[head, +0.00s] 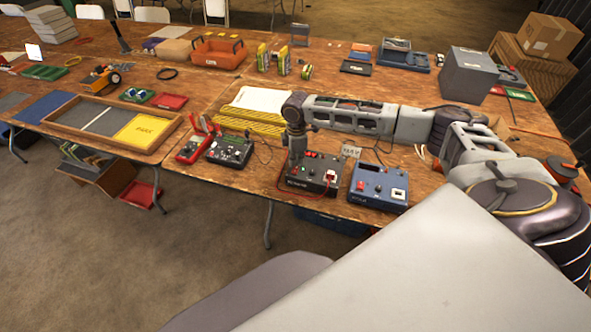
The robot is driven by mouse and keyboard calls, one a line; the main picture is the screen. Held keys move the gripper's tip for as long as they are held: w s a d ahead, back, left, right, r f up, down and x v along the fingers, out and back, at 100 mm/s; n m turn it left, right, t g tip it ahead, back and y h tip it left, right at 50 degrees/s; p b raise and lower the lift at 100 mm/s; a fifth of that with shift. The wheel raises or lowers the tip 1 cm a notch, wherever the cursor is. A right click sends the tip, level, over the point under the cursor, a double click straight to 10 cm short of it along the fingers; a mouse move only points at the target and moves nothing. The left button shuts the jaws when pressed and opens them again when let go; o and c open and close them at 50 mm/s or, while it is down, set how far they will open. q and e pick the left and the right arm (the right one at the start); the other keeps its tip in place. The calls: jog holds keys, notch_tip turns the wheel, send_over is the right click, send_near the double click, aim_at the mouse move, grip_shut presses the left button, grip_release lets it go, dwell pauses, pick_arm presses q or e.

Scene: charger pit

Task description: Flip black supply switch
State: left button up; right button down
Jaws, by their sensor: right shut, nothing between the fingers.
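The black supply (311,186) is a dark box near the front edge of the table, with light lettering on its front. A red plug or lead (331,178) shows at its right side, and small red and green spots show on its top. My right gripper (295,164) points straight down at the left part of its top, shut and empty. The gripper hides part of the top face. I cannot make out the switch or its position, or whether the fingertips touch the box. My left gripper is not in view.
A blue supply box (366,196) stands just right of the black one. A black meter box (229,151) and a red box (193,149) stand to the left. A yellow-edged case (250,124) lies behind. A thin cable runs behind the supplies.

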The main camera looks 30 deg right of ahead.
aim_at(296, 168)
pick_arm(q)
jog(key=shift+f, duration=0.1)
pick_arm(e)
jog(key=shift+s+f, duration=0.1)
jog(key=shift+f, duration=1.1)
dwell(1.4)
jog(key=shift+r+p, duration=0.6)
jog(key=shift+p, duration=0.05)
jog(key=shift+r+p, duration=0.7)
jog(key=shift+p, duration=0.05)
jog(key=shift+r, duration=0.15)
jog(key=shift+r+p, duration=0.9)
jog(key=shift+p, duration=0.3)
pick_arm(q)
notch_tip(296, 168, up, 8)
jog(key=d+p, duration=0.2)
jog(key=p, duration=0.1)
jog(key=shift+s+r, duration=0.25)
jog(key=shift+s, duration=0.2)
pick_arm(e)
jog(key=shift+r, duration=1.25)
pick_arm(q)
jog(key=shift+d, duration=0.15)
pick_arm(e)
jog(key=shift+a+f, duration=0.1)
